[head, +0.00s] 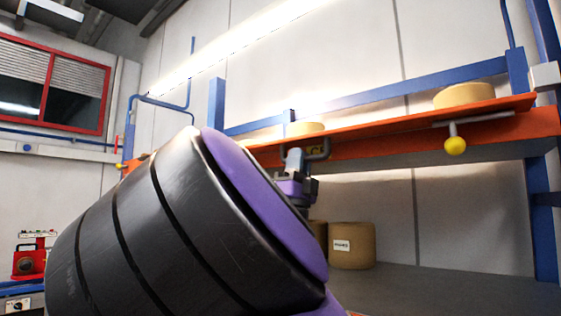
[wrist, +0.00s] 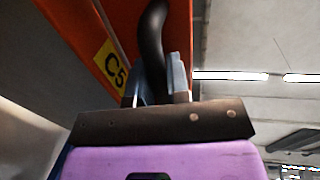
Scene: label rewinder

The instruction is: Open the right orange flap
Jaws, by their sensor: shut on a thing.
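A long orange flap (head: 400,124) runs along the blue-framed unit in the upper right of the head view. It also shows in the wrist view (wrist: 122,30), with a yellow label reading C5 (wrist: 110,64). A dark curved handle (head: 320,151) hangs from the flap, and it is close up in the wrist view (wrist: 152,45). My gripper (wrist: 160,88) is shut on this handle, just below the flap. In the head view my gripper (head: 294,160) is small, and my own arm hides the flap's left part.
A yellow knob (head: 455,146) on a grey bracket hangs under the orange edge at the right. Brown rolls (head: 464,95) rest above the flap. A labelled brown roll (head: 352,246) stands on the grey surface (head: 450,292) below, which is otherwise clear at right.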

